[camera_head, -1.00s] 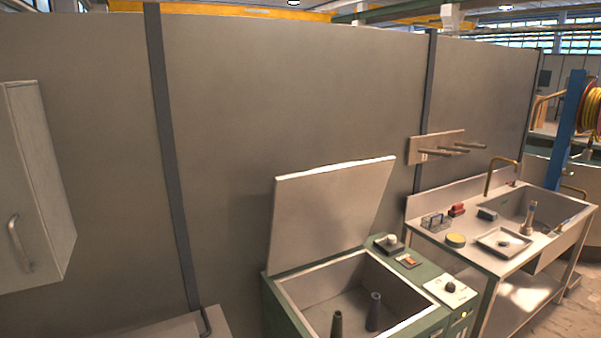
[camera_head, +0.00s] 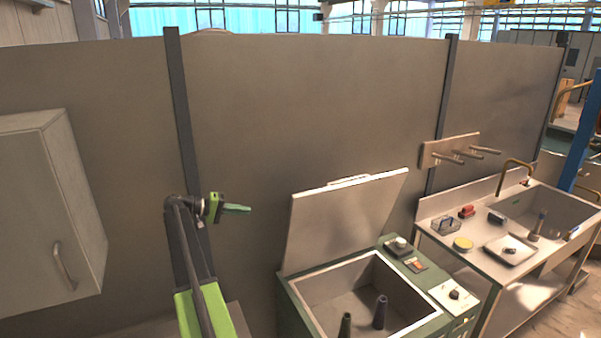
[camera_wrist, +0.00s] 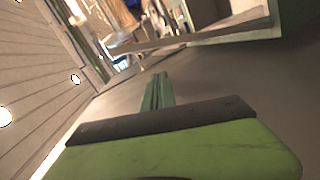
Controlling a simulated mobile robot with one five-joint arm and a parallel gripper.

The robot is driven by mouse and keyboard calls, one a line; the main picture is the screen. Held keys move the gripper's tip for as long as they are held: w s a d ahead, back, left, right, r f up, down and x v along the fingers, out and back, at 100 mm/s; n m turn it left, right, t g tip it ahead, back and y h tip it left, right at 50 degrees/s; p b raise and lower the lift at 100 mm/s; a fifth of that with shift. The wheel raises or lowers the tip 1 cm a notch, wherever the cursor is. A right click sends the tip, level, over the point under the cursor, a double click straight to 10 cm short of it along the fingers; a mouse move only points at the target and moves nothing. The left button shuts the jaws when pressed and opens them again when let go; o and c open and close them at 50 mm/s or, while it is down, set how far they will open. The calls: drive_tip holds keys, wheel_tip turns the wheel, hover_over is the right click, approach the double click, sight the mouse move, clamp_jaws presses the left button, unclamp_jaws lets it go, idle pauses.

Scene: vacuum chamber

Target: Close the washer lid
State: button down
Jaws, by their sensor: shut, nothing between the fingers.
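The washer (camera_head: 290,305) is a green-edged box with a grey basin, in the lower middle of the head view. Its grey lid (camera_head: 345,222) stands raised and tilted back at the rear, with a handle (camera_head: 349,181) on its top edge. Two dark cone-shaped pieces stand in the basin. My gripper (camera_head: 248,209) is to the left of the lid, at about the height of its upper part, apart from it and pointing right. Its green fingers are together and empty. They also show in the wrist view (camera_wrist: 157,92).
A bench with a sink (camera_head: 545,215) and small items stands right of the washer. A peg rack (camera_head: 455,150) is on the wall above. A wall cabinet (camera_head: 45,200) hangs at the left. Grey wall panels stand close behind the washer.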

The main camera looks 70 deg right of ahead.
drive_tip(key=s+d+r+m+g+p, duration=0.1)
drive_tip(key=s+d+r+m+g, duration=0.15)
drive_tip(key=s+d+r, duration=0.6)
drive_tip(key=shift+g+y, duration=0.3)
drive_tip(key=shift+g, duration=0.15)
drive_tip(key=s+d, duration=0.1)
drive_tip(key=s, duration=0.2)
drive_tip(key=s+d+f+b, duration=0.1)
drive_tip(key=s, duration=0.3)
drive_tip(key=s+f, duration=0.1)
drive_tip(key=s, duration=0.2)
drive_tip(key=shift+s+d, duration=0.25)
drive_tip(key=shift+d, duration=0.15)
drive_tip(key=shift+s+a, duration=0.15)
drive_tip(key=shift+s, duration=0.05)
